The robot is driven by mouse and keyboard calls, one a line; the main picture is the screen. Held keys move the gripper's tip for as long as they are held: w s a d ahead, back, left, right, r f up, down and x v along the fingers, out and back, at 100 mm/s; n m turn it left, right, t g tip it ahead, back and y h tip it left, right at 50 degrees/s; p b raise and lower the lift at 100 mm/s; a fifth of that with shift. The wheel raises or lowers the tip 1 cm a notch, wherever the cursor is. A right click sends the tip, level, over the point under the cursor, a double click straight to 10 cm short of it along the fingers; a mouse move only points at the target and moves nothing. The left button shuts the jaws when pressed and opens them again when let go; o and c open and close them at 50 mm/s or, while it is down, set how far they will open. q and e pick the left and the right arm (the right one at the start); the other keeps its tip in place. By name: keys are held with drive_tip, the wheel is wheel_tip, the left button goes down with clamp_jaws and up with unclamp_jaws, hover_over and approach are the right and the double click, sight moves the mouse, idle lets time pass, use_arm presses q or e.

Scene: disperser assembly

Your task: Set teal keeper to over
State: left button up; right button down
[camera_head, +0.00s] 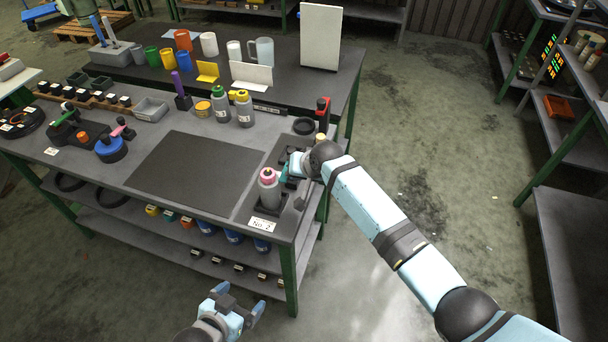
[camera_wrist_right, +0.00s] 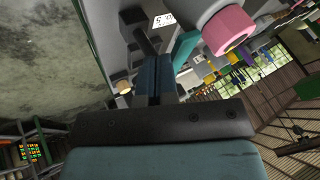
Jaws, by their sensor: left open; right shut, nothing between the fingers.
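The teal keeper (camera_head: 284,172) is a small teal bar at the fixture on the bench's right end, partly hidden by my right gripper. In the right wrist view the keeper (camera_wrist_right: 185,48) slants beside the grey bottle with a pink top (camera_wrist_right: 228,30). My left gripper (camera_head: 240,303) is open and empty, in front of the bench.
A dark mat (camera_head: 195,172) lies clear left of the fixture. Two grey bottles, green-capped (camera_head: 221,104) and yellow-capped (camera_head: 244,110), stand behind it. A red-topped dark item (camera_head: 322,113) and a black ring (camera_head: 304,126) are at the back right.

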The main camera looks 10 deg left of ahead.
use_arm(q)
drive_tip(key=shift+r, duration=0.25)
use_arm(e)
drive_tip(key=shift+a, duration=0.25)
drive_tip(key=shift+s, duration=0.1)
use_arm(q)
drive_tip(key=shift+s, duration=0.1)
